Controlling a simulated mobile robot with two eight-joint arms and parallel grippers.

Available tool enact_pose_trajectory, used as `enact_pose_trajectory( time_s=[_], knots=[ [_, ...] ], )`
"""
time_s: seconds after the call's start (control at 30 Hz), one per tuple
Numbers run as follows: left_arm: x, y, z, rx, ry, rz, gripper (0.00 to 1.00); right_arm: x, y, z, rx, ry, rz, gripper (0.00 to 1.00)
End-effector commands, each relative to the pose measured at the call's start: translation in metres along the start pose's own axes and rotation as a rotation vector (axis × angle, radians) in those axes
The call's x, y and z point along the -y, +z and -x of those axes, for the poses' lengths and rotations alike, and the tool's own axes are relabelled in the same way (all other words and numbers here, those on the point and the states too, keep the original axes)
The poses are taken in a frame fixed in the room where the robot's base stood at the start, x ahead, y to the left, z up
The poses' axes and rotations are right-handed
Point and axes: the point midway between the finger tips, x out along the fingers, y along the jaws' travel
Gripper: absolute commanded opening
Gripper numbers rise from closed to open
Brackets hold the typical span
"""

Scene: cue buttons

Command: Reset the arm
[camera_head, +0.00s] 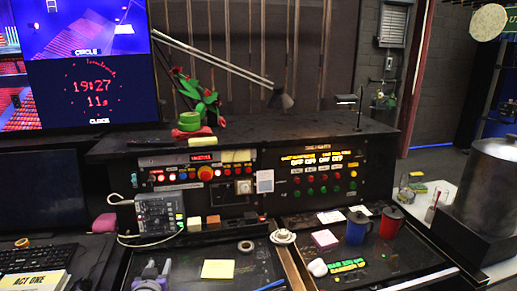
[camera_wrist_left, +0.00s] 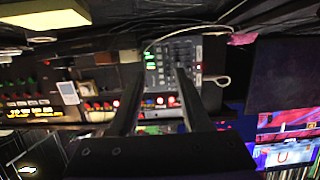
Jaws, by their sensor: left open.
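My left gripper (camera_head: 158,267) shows low in the head view, over the front of the desk. In the left wrist view its two dark fingers (camera_wrist_left: 156,82) stand apart with nothing visible between them. The fingers point toward the console and a grey button box (camera_wrist_left: 172,62) with lit green keys. In the head view this grey box (camera_head: 158,213) stands beyond the gripper, which appears apart from it. My right gripper is not in view.
The console's button panel (camera_head: 318,172) stands behind the desk. A blue mug (camera_head: 356,228) and a red mug (camera_head: 391,222) stand at the right. A yellow note (camera_head: 217,269) and a tape roll (camera_head: 245,247) lie right of the gripper. A keyboard (camera_head: 38,260) is at the left.

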Motion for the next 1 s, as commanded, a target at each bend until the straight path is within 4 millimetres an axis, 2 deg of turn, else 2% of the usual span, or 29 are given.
enact_pose_trajectory(
  time_s=[0.03,0.2,0.4,0.5,0.6,0.7,1.0],
  knots=[
    [-0.01,0.006,0.026,0.066,0.013,-0.004,0.47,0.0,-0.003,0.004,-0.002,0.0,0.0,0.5],
    [-0.032,0.047,0.106,0.296,0.052,-0.034,0.47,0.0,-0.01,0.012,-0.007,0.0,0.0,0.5],
    [-0.047,0.109,0.203,0.556,0.111,-0.083,0.47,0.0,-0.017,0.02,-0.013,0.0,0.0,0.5],
    [-0.05,0.136,0.241,0.657,0.138,-0.107,0.47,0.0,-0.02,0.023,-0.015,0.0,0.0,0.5],
    [-0.051,0.156,0.267,0.728,0.157,-0.124,0.47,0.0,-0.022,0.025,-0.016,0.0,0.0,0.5],
    [-0.052,0.167,0.28,0.767,0.168,-0.134,0.47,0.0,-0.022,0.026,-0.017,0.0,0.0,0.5],
    [-0.052,0.171,0.284,0.78,0.171,-0.137,0.47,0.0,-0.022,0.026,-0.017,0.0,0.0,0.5]
  ],
)
